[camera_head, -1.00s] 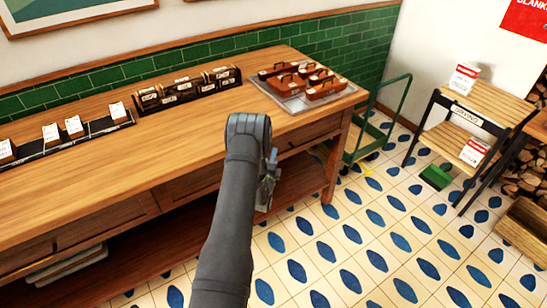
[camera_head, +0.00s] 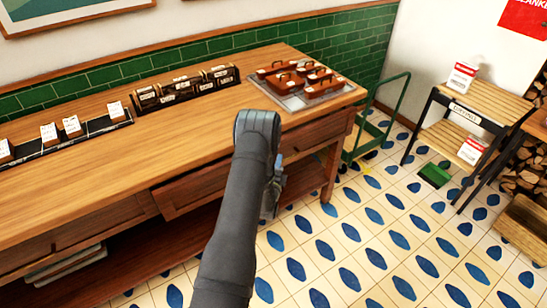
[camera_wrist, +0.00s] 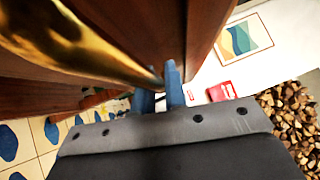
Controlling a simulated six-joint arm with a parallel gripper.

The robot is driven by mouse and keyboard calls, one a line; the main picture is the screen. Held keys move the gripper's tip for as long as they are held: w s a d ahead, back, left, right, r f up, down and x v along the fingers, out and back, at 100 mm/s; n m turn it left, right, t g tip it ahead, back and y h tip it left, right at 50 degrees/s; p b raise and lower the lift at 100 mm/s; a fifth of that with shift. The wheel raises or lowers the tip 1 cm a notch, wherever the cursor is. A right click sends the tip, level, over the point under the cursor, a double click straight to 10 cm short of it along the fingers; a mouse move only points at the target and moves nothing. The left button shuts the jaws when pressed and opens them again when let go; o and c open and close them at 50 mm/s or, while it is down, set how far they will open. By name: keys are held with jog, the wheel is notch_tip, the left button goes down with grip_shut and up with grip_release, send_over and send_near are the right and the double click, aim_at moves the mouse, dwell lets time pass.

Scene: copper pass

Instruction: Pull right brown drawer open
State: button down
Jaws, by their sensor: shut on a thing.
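A brown wooden drawer front (camera_head: 195,192) shows in the head view under the counter, left of my arm, and stands out a little from the counter front. Another drawer front (camera_head: 318,140) shows right of my arm. My gripper (camera_head: 272,188) is low in front of the counter, partly hidden by my arm. In the wrist view, a large brass handle (camera_wrist: 75,45) runs across the upper left before brown wood. My blue fingers (camera_wrist: 161,92) are shut at its end. The exact grip is partly hidden.
On the counter (camera_head: 80,155) are a tray (camera_head: 297,101) with brown cases, dark boxes (camera_head: 185,88) and white cards (camera_head: 72,126). A green trolley (camera_head: 375,135) stands beyond its right end. The tiled floor (camera_head: 340,235) in front is clear.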

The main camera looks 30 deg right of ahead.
jog(key=s, duration=3.3)
jog(key=shift+s, duration=0.15)
jog(key=c, duration=1.7)
grip_release()
jog(key=shift+c, duration=0.2)
jog(key=v, duration=1.7)
jog(key=shift+a, duration=0.2)
jog(key=x, duration=1.5)
jog(key=shift+d, duration=0.3)
jog(key=shift+a, duration=0.1)
